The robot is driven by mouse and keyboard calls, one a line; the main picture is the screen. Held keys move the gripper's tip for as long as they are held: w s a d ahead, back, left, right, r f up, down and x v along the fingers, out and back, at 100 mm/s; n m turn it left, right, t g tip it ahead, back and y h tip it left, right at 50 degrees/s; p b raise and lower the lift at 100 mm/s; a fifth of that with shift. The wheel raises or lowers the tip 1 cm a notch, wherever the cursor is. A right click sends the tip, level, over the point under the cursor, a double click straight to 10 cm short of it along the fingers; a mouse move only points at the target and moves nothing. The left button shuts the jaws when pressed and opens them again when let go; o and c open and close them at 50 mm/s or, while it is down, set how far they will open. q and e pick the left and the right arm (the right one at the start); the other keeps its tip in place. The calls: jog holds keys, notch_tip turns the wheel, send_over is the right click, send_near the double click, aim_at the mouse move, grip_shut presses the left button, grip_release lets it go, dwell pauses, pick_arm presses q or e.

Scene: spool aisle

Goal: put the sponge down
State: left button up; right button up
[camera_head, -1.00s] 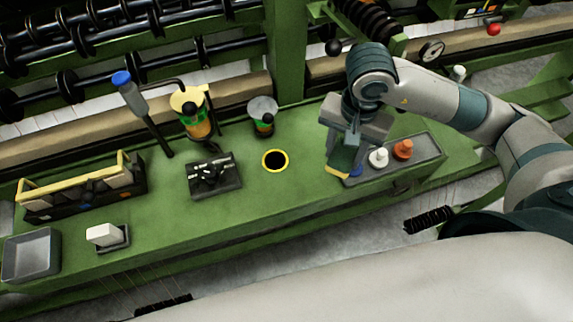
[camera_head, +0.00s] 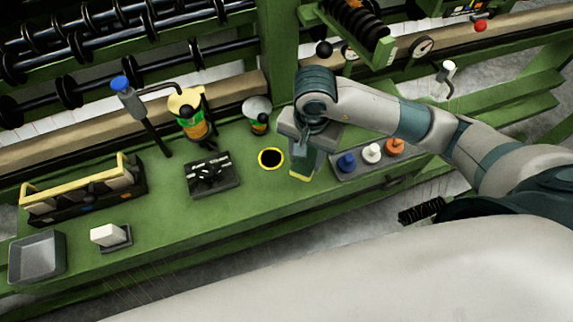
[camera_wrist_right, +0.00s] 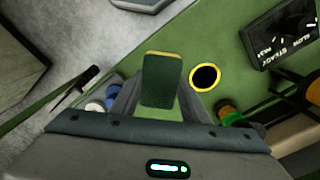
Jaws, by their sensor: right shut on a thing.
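My right gripper (camera_head: 300,150) points down over the green bench and is shut on the sponge. The sponge (camera_head: 301,169) is dark green with a yellow edge, and hangs below the fingers. In the right wrist view the sponge (camera_wrist_right: 160,82) sits between the two fingers (camera_wrist_right: 158,95), its yellow edge facing away from the palm. It is over bare green bench top, between the yellow-ringed hole and the tray of spools. I cannot tell whether it touches the bench. My left gripper is not in view.
A yellow-ringed dark hole (camera_head: 271,159) is just left of the sponge. A grey tray (camera_head: 430,161) with blue, white and orange spools is on its right. A black panel (camera_head: 212,176), a white block (camera_head: 107,234) and an empty grey tray (camera_head: 36,258) stand further left. Bare bench lies between.

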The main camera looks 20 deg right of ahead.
jog(key=p, duration=0.1)
send_over(287, 177)
notch_tip(287, 177, down, 3)
jog(key=shift+r, duration=0.1)
notch_tip(287, 177, down, 4)
jog(key=shift+r+p, duration=0.25)
jog(key=shift+p, duration=0.75)
jog(key=shift+f, duration=0.25)
jog(key=shift+f+b, duration=0.25)
jog(key=shift+b, duration=0.05)
jog(key=o, duration=1)
jog(key=shift+r, duration=0.1)
jog(key=shift+r, duration=0.1)
